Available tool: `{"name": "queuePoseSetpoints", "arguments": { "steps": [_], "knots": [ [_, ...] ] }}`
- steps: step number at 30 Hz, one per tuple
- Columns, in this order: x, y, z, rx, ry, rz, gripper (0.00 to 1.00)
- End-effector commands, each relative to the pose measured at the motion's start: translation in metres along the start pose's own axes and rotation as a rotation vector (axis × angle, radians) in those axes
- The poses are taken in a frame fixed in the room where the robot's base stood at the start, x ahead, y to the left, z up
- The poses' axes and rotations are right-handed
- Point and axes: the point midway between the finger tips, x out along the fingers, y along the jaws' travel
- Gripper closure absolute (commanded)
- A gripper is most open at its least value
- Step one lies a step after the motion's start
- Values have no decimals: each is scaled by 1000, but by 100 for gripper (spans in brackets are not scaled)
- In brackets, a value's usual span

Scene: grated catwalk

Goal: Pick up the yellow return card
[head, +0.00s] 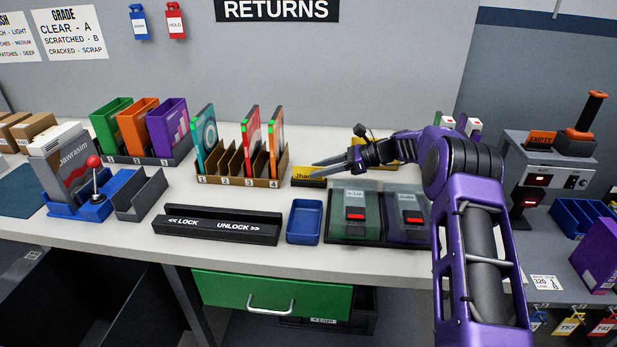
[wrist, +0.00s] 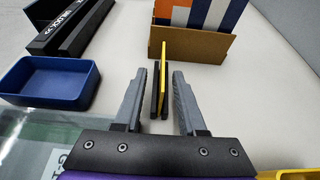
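The yellow return card (head: 302,172) stands upright in a small black holder (head: 308,184) on the counter, right of the brown slotted rack. In the wrist view the card (wrist: 163,62) shows edge-on as a thin yellow strip, with the black holder (wrist: 155,105) beside and below it. My gripper (head: 320,170) reaches in from the right at the card, hiding part of it in the head view. In the wrist view my gripper (wrist: 163,76) is open, one finger on each side of the card, with visible gaps. It is not closed on the card.
The brown slotted rack (head: 278,180) with thin upright cases stands just beyond my fingertips. A blue tray (head: 304,222), a black lock/unlock bar (head: 217,227) and a dark tray (head: 379,243) with two devices lie in front. Another yellow item (head: 361,149) sits behind my gripper.

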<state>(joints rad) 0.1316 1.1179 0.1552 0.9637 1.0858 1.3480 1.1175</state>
Motion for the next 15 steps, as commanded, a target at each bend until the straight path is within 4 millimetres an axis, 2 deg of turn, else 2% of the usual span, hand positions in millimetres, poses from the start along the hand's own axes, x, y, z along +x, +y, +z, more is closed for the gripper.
{"name": "queuePoseSetpoints", "arguments": {
  "steps": [8, 15],
  "knots": [
    [19, 0, 1, -1, 3, 1, 60],
    [54, -2, 6, -1, 3, 3, 60]
  ]
}}
